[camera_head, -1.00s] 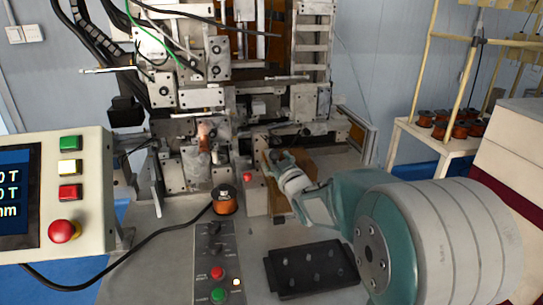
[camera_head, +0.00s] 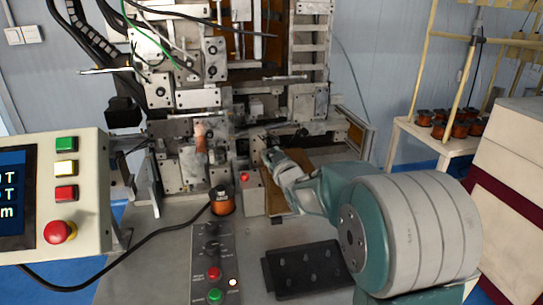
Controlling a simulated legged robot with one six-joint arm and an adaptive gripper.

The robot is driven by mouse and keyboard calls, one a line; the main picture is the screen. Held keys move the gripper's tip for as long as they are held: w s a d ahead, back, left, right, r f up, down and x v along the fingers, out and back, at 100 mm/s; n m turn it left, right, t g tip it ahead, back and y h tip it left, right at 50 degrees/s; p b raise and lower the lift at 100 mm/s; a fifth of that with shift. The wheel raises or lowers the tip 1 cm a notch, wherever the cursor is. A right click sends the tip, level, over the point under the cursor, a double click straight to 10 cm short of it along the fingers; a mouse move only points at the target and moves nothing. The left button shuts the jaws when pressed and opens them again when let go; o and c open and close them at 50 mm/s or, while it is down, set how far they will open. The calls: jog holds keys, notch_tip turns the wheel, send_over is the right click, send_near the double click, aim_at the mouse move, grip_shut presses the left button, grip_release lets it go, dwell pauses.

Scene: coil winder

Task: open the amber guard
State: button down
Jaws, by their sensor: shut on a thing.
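The amber guard (camera_head: 324,156) is a brown-orange panel low on the right front of the winder. It shows beside and below my wrist, and its hinge side cannot be made out. My gripper (camera_head: 268,156) reaches in from the right and is shut at the guard's upper left edge. The fingertips are small here, and my wrist hides part of the panel.
A red button (camera_head: 244,178) is just left of the guard. A copper spool (camera_head: 222,200), a control strip (camera_head: 211,258) and a black tray (camera_head: 308,269) lie in front. A control panel (camera_head: 85,218) stands at left, a spool table (camera_head: 418,137) at right.

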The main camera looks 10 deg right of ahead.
jog(key=d, duration=1.2)
jog(key=shift+c, duration=1.6)
grip_release()
jog(key=s+d, duration=0.1)
jog(key=s, duration=1)
jog(key=shift+s+d, duration=0.35)
jog(key=shift+d, duration=0.05)
jog(key=shift+f, duration=0.1)
